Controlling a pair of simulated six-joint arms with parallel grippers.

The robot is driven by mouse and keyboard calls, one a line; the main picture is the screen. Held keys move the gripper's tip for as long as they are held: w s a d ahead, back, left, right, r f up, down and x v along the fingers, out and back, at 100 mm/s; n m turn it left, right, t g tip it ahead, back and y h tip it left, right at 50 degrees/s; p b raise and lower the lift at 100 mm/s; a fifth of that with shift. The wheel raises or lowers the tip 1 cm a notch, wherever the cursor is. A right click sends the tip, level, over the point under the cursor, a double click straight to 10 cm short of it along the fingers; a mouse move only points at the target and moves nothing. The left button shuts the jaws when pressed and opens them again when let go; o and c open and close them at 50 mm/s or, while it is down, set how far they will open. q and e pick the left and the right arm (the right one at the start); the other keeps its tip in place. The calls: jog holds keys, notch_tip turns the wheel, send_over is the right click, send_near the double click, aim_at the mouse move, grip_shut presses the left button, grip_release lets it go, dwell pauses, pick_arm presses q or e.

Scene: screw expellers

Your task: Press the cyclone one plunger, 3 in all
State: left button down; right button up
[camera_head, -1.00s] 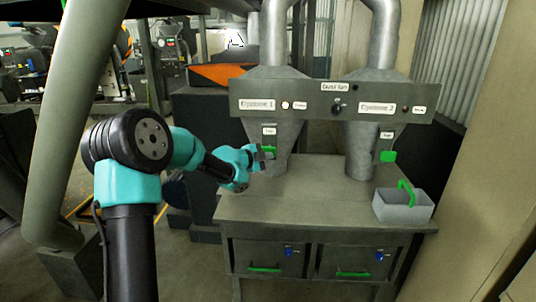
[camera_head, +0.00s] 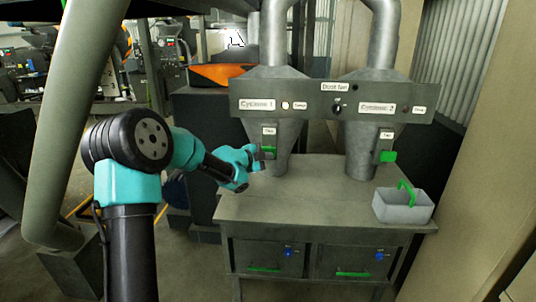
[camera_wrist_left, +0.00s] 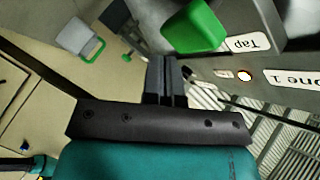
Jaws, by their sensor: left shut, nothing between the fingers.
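The cyclone one plunger is a green block (camera_head: 269,150) on the front of the left grey cone, below a small white tag and the "Cyclone 1" label (camera_head: 257,104). In the left wrist view the green plunger (camera_wrist_left: 195,28) is large, just beyond and to the right of the fingertips. My left gripper (camera_head: 262,157) is shut and empty, at the left of the plunger; its dark fingers (camera_wrist_left: 167,70) are together in the wrist view. A small gap seems to separate them from the plunger. My right gripper is not in view.
A lamp (camera_head: 286,105) beside the Cyclone 1 label glows. The cyclone 2 cone carries another green plunger (camera_head: 388,156). A grey bin with a green handle (camera_head: 403,206) stands on the right of the bench (camera_head: 310,207). The bench middle is clear.

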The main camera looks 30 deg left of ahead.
pick_arm(q)
jog(key=shift+w, duration=0.15)
jog(key=shift+w+a, duration=0.15)
jog(key=shift+w, duration=0.1)
jog(key=shift+w+a, duration=0.25)
jog(key=shift+w, duration=0.3)
jog(key=shift+w+a, duration=0.25)
jog(key=shift+w, duration=0.25)
dwell(2.0)
jog(key=shift+s, duration=0.15)
jog(key=shift+s+d, duration=0.35)
jog(key=shift+s, duration=0.3)
jog(key=shift+s+d, duration=0.35)
jog(key=shift+s, duration=0.3)
jog(key=s, duration=0.1)
jog(key=s+d, duration=0.1)
jog(key=s, duration=0.1)
jog(key=s+d, duration=0.1)
jog(key=shift+s, duration=0.25)
dwell(0.8)
